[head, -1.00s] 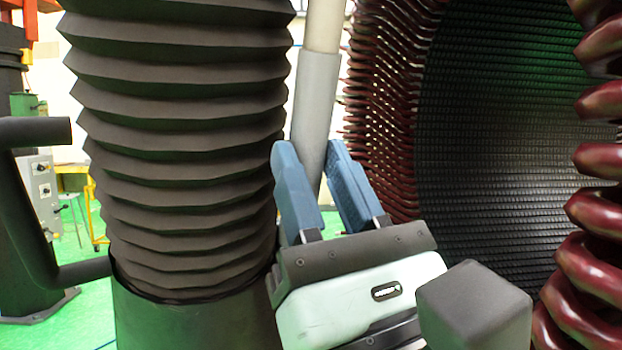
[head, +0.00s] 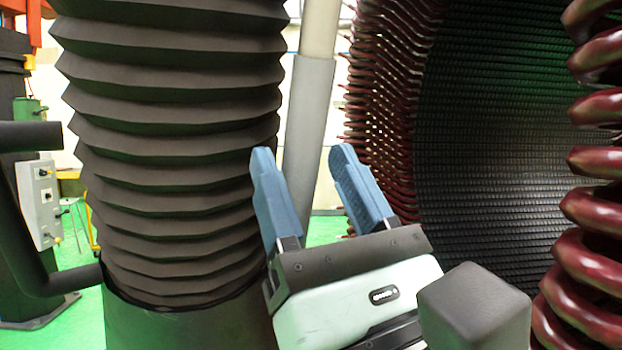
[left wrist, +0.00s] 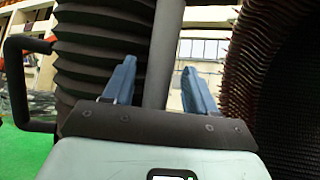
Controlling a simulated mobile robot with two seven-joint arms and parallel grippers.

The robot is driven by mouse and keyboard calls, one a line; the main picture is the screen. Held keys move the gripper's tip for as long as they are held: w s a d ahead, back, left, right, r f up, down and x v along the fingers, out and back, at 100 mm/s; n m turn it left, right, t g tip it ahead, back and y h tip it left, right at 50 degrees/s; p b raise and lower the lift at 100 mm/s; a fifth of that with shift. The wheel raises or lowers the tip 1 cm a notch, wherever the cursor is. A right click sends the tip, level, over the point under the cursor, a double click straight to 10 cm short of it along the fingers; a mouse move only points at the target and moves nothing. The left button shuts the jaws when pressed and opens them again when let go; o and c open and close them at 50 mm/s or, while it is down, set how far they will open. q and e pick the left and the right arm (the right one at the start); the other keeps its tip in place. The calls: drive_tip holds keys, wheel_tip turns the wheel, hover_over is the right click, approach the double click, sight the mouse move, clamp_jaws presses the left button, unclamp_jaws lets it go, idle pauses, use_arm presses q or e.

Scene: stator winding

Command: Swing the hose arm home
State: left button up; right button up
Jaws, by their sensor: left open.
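My left gripper (head: 300,150) is open, its two blue fingers spread and pointing up. A grey pole (head: 308,110) with a paler, thinner upper part runs between the fingers in the head view. In the left wrist view the pole (left wrist: 164,50) also shows between the fingers of the gripper (left wrist: 159,65), with a gap visible on the right. How deep it lies between them I cannot tell. A thick black ribbed hose (head: 175,130) stands upright just left of the gripper, on a dark collar (head: 185,325). I cannot tell which part is the hose arm. My right gripper is not in view.
The large stator bore (head: 510,130) with dark red coil ends (head: 590,210) is close on the right. A black bent handle (head: 62,278) sticks out left of the hose. A grey control box (head: 40,203) stands farther back over green floor.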

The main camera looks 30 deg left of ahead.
use_arm(q)
drive_tip(key=b+v, duration=0.3)
drive_tip(key=v, duration=1)
drive_tip(key=shift+f, duration=0.2)
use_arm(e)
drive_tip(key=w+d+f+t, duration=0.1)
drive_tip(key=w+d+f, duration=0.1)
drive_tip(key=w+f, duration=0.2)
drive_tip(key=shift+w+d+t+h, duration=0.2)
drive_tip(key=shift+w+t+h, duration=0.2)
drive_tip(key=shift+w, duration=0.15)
use_arm(q)
drive_tip(key=shift+s, duration=0.1)
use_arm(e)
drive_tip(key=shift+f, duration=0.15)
